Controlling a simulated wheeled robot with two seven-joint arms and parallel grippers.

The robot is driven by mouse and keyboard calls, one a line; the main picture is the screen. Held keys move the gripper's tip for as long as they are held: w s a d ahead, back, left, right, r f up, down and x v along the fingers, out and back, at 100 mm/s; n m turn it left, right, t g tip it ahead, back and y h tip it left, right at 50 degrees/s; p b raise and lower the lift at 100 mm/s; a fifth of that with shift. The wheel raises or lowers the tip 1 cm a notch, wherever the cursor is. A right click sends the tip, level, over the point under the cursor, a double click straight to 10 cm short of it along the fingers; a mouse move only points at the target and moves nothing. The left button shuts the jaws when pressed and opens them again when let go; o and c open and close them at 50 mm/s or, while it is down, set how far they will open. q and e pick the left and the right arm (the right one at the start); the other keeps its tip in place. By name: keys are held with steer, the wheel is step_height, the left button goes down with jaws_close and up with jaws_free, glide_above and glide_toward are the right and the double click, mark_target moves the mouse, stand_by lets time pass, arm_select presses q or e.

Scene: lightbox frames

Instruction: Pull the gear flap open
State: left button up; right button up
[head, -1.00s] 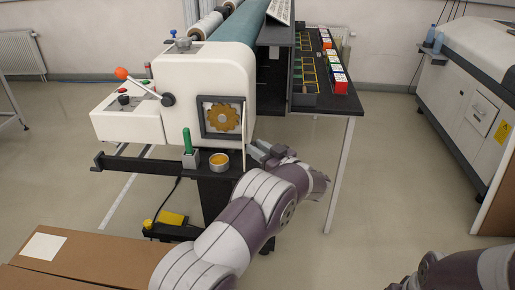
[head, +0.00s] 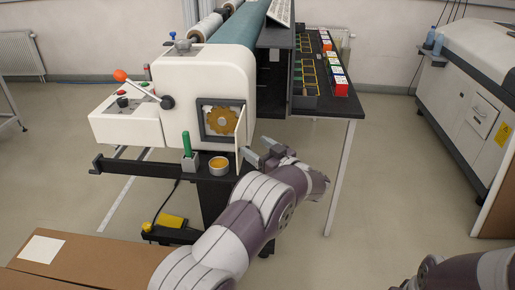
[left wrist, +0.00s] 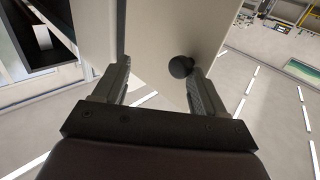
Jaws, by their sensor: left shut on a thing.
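The gear flap (head: 240,123) shows in the head view as a narrow pale panel standing out at the right edge of the dark-framed window. Behind the window a yellow-brown gear (head: 221,122) is visible on the white machine end. My left gripper (head: 264,152) is right of and slightly below the flap. In the left wrist view the gripper (left wrist: 160,88) has the pale flap (left wrist: 160,40) between its fingers, with a round black knob (left wrist: 181,67) by the right finger. The exact contact is hard to see. No right gripper shows, only part of my right arm.
A shelf below the window holds a green-handled tool (head: 187,144) and a small round tin (head: 219,165). An orange-tipped lever (head: 121,76) is at left. A dark table (head: 345,104) with trays stands behind my left arm.

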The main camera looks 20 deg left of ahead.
arm_select(q)
steer(key=shift+w+d, duration=0.1)
steer(key=v, duration=1.2)
steer(key=shift+s+d, duration=0.25)
steer(key=shift+s, duration=0.05)
